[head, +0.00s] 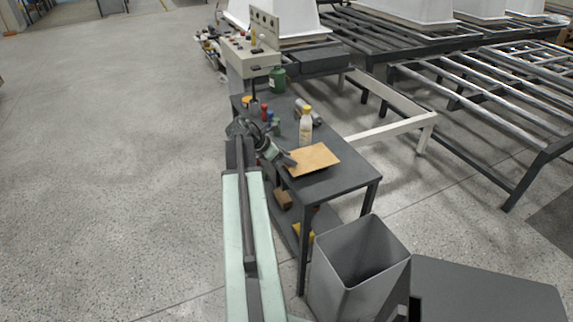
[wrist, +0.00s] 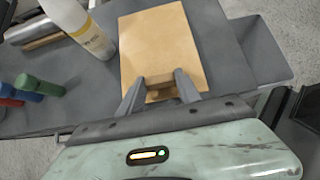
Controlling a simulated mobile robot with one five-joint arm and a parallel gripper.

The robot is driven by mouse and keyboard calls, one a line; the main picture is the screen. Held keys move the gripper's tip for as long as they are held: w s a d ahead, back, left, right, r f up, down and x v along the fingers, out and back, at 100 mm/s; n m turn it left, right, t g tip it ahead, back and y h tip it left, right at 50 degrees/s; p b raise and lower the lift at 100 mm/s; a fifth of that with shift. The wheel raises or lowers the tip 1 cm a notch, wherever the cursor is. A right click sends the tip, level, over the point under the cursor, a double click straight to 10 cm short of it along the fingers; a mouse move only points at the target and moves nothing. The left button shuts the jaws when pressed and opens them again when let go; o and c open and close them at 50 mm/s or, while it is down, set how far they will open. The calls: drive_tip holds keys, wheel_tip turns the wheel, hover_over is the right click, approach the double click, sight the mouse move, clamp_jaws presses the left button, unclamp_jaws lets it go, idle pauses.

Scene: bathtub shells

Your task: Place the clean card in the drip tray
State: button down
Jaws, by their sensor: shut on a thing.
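A flat tan rectangular card (head: 312,159) is over the grey cart top. I cannot make out a drip tray for certain.
A white bottle with a yellow cap (head: 306,126) stands just behind the card. A green container (head: 277,79), small red and blue items and a metal roll share the cart (head: 342,178). A grey open bin (head: 362,262) stands near right. Tub racks are behind.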

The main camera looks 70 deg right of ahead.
drive_tip(key=shift+w+d, duration=0.1)
drive_tip(key=shift+d, duration=0.25)
wheel_tip(320, 180, down, 4)
drive_tip(key=b, duration=0.3)
drive_tip(key=shift+r+b, duration=0.2)
drive_tip(key=shift+b, duration=0.1)
drive_tip(key=shift+f, duration=0.25)
drive_tip(key=shift+w+r, duration=0.15)
drive_tip(key=shift+r, duration=0.1)
drive_tip(key=shift+f, duration=0.2)
drive_tip(key=c, duration=0.8)
unclamp_jaws()
drive_tip(key=shift+c, duration=0.2)
drive_tip(key=shift+r, duration=0.15)
